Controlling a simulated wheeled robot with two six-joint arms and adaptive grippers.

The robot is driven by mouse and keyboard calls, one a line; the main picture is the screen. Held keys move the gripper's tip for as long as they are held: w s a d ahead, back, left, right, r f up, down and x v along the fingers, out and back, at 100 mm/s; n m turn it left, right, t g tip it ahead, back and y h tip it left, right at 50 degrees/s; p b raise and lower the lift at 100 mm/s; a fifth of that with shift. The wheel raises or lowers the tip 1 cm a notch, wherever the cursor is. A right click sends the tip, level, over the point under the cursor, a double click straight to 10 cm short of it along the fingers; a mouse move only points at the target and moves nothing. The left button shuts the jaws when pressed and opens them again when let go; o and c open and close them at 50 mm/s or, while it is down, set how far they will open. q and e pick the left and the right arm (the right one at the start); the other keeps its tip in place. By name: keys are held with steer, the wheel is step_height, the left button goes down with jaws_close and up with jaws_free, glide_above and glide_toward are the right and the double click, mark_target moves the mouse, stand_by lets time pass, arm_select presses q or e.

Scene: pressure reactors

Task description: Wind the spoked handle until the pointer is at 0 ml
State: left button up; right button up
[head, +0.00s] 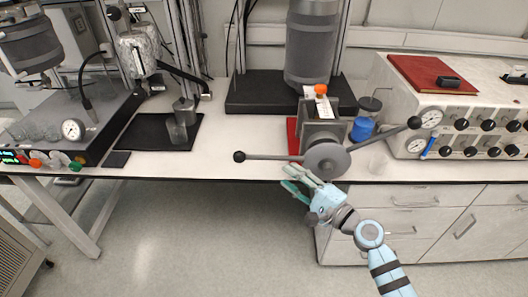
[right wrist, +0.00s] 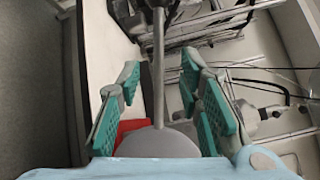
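The spoked handle has a round grey hub (head: 327,160) at the front of a metal block on the bench edge. One spoke reaches left to a black knob (head: 239,156), another reaches up and right to a black knob (head: 414,122). A white scale strip (head: 320,106) with an orange piece (head: 320,89) stands above the block; its marks and the pointer's reading are too small to tell. My right gripper (head: 286,177) is open just below the left spoke. In the right wrist view, a spoke (right wrist: 158,62) runs between its spread teal fingers, with no clear contact.
A white instrument box (head: 455,155) with dials and a red book (head: 425,72) stands at right. A blue-based container (head: 362,129) sits beside the block. A dark reactor base (head: 265,92) is behind.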

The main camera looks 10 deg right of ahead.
mark_target(265, 159)
steer(key=x, duration=1.1)
steer(key=shift+w+f, duration=0.1)
jaws_close()
